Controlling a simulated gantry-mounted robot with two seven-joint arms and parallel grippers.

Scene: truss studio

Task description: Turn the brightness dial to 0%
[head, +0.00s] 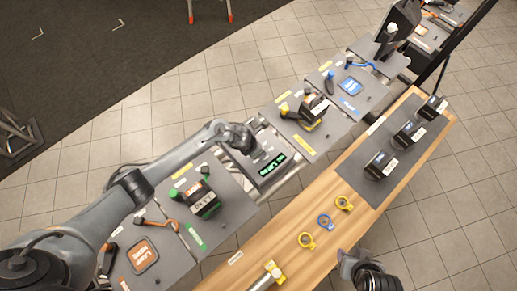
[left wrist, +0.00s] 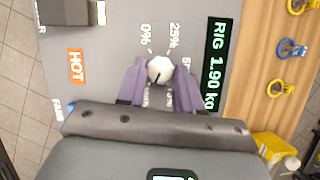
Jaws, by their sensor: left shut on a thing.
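The brightness dial (left wrist: 160,69) is a round white knob with a short dark line on it, set in a grey panel. Labels reading 0% (left wrist: 146,36) and 25% (left wrist: 174,38) stand beyond it, with a partly hidden label at its right. My left gripper (left wrist: 158,80) has its purple fingers on either side of the dial and is shut on it. In the head view my left gripper (head: 252,153) is over the panel beside the display, and the arm hides the dial. My right gripper (head: 360,264) is at the bottom edge, away from the panel; its jaws are unclear.
A green-lettered display (left wrist: 213,65) reads RIG 1.90 kg beside the dial. An orange HOT label (left wrist: 76,66) lies on the other side. A wooden shelf (head: 270,237) carries yellow and blue rings. Black boxes (head: 380,164) stand on a grey mat.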

